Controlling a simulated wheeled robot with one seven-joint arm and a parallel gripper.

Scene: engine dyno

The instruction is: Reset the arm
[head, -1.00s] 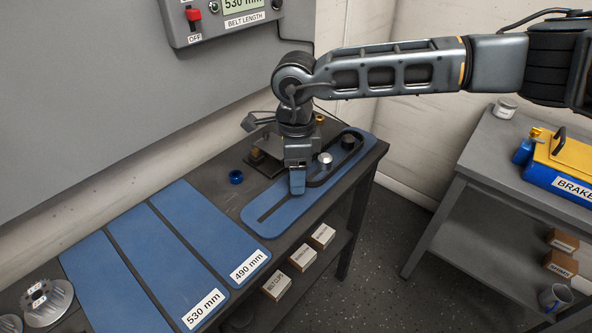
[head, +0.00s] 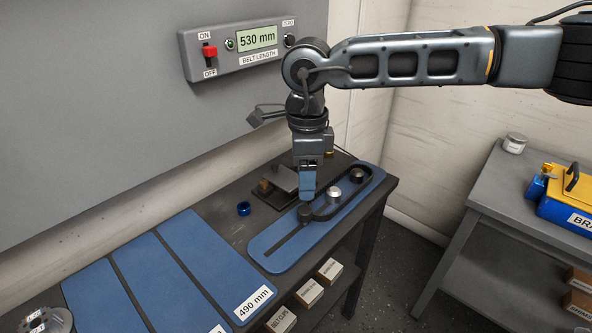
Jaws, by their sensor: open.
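My gripper (head: 308,196) points straight down, with its blue fingers just above the near part of the blue slotted plate (head: 268,246). A dark round post (head: 305,211) stands directly below the fingertips. A black belt (head: 350,200) lies on the plate around the posts, with a silver-topped pulley (head: 333,193) and a dark knob (head: 357,175) farther along. The gripper looks empty, though the gap between the fingers is hard to see from this side.
A wall box (head: 240,45) reads 530 mm, with a red switch. A blue ring (head: 243,208) and a small metal fixture (head: 283,179) lie behind the plate. Blue mats (head: 208,250) cover the left bench. A side table (head: 480,190) holds a blue-yellow case (head: 572,195).

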